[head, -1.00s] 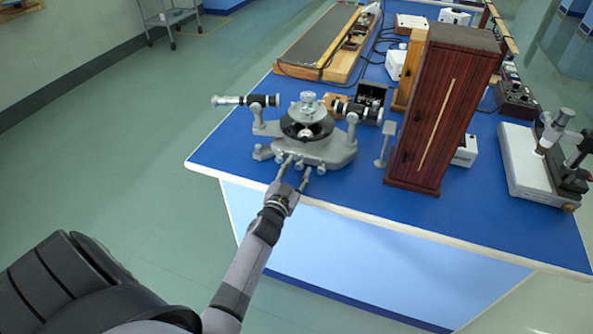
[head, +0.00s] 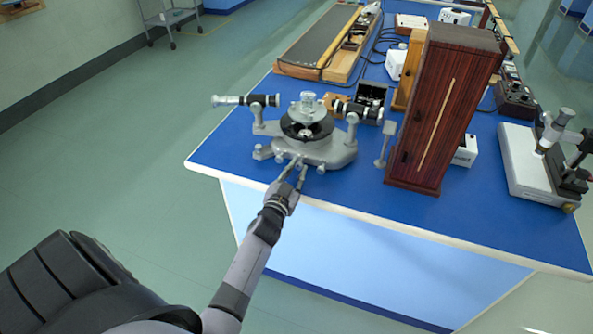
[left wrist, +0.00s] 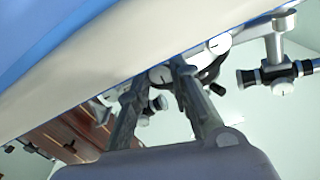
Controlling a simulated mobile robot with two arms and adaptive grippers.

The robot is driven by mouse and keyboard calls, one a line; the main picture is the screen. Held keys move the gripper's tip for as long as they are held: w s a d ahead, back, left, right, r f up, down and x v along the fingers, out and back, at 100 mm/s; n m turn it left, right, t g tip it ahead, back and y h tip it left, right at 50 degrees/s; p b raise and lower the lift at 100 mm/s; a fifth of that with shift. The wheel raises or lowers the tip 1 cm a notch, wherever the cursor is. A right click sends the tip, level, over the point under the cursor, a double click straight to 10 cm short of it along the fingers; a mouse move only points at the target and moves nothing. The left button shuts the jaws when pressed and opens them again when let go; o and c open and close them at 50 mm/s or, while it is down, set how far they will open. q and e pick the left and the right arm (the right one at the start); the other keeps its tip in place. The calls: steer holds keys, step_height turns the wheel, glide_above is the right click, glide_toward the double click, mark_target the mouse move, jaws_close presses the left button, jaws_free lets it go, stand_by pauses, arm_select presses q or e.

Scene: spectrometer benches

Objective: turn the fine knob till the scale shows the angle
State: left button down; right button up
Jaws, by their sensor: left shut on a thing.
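The grey spectrometer (head: 325,153) stands at the near left edge of the blue bench. It has a dark round table with a clear piece on top and a tube on each side. My left gripper (head: 297,165) is at the near side of its base, its fingers close together on a small knob that they mostly hide in the head view. In the left wrist view, a pale round knob (left wrist: 160,76) with a dark mark shows between the fingertips. I cannot read the scale. My right gripper is not in view.
A tall dark red wooden box (head: 440,115) stands right of the spectrometer, with a small grey stand (head: 386,145) between them. A microscope-like device (head: 560,150) is at the far right. A long wooden board (head: 320,45) lies behind. The bench's front edge (head: 350,212) runs under my arm.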

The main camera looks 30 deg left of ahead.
arm_select(q)
steer(key=m+b, duration=0.1)
steer(key=m, duration=0.2)
steer(key=shift+f+m, duration=0.1)
steer(key=shift+m, duration=0.2)
steer(key=m+b, duration=0.1)
steer(key=m, duration=0.4)
steer(key=shift+m, duration=0.3)
stand_by(0.5)
steer(key=c, duration=1.5)
jaws_free()
steer(key=shift+o, duration=0.2)
